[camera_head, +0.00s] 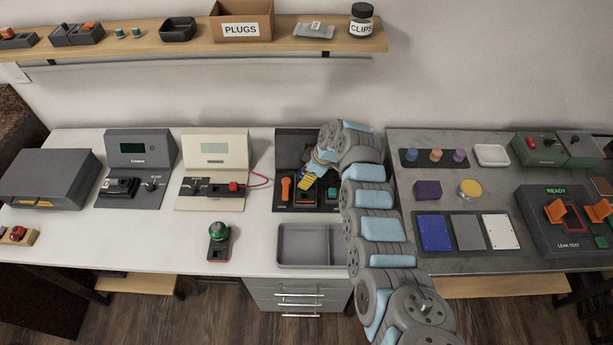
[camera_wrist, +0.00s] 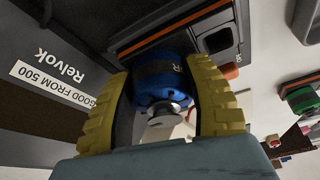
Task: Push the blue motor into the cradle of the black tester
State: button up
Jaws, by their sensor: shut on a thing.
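The black tester (camera_head: 288,143) stands at the back of the white bench, partly hidden behind my arm. In the wrist view its dark panel (camera_wrist: 40,110) carries the words "Relvok" and "GOOD FROM 500". My gripper (camera_head: 307,184) is low over the tester's deck; its yellow fingers also show in the wrist view (camera_wrist: 160,75). They are shut on the blue motor (camera_wrist: 157,72), which has a dark band and a silvery end. The motor is right beside the red-edged cradle (camera_wrist: 172,25). I cannot tell how deep it sits; the head view hides it.
An orange handle (camera_head: 285,188) and a teal button (camera_head: 332,193) flank the cradle on the deck. A grey tray (camera_head: 283,262) lies in front. The cream tester (camera_head: 215,148) stands to the left, and a green-topped device (camera_head: 218,238) lies on clear bench before it.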

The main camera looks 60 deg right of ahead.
jog(key=shift+f+b, duration=0.3)
jog(key=shift+f, duration=0.1)
dwell(0.4)
jog(key=o, duration=1.5)
jog(key=shift+r+p, duration=0.35)
jog(key=shift+r, duration=1.25)
jog(key=shift+r+p, duration=0.5)
jog(key=shift+r, duration=2.45)
